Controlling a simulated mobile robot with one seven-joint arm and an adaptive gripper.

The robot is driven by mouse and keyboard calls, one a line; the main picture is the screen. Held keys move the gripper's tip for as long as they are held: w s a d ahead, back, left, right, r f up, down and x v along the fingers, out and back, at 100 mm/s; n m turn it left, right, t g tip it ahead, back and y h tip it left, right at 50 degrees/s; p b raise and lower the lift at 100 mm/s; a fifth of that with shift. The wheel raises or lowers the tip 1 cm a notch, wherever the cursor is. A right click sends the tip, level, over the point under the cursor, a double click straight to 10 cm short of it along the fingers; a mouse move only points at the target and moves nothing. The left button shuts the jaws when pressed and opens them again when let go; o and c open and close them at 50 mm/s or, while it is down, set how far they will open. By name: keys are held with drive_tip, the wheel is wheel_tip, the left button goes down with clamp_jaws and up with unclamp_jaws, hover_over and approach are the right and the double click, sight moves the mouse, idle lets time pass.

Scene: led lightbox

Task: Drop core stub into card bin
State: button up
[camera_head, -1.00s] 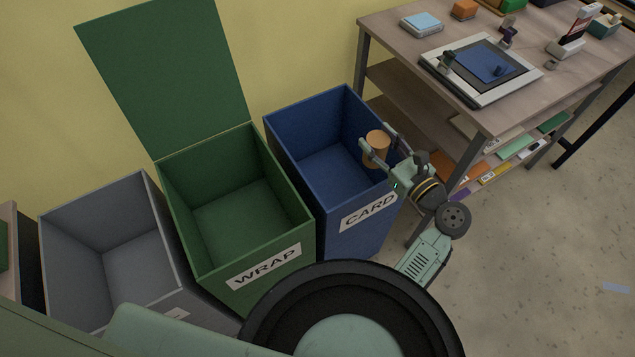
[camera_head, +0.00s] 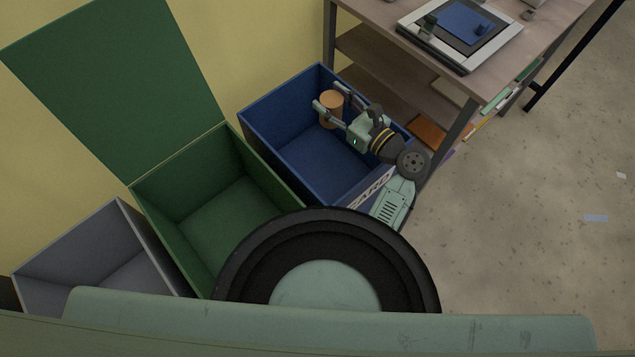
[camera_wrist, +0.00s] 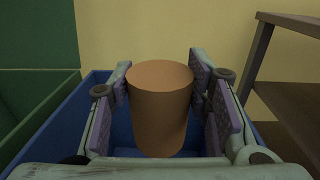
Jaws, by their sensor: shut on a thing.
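The core stub (camera_head: 331,108) is a short brown cylinder. My gripper (camera_head: 334,104) is shut on it and holds it upright over the blue card bin (camera_head: 262,126), inside the outline of its open top in the head view. In the wrist view the core stub (camera_wrist: 160,105) stands between the two purple-padded fingers, with the blue bin (camera_wrist: 70,125) below and around it. The bin's CARD label is partly hidden by my arm. The part of the bin floor that shows is bare.
A green bin (camera_head: 150,205) with its lid raised stands left of the blue one, and a grey bin (camera_head: 60,250) further left. A wooden workbench (camera_head: 480,85) with shelves stands close at the right. The floor (camera_head: 500,220) at the right is mostly clear.

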sight(339, 118)
wheel_tip(339, 118, down, 4)
drive_tip(key=b, duration=0.3)
drive_tip(key=o, duration=1.2)
drive_tip(key=shift+o, duration=0.2)
drive_tip(key=shift+r, duration=0.15)
wheel_tip(339, 118, up, 10)
drive_tip(key=shift+f, duration=0.1)
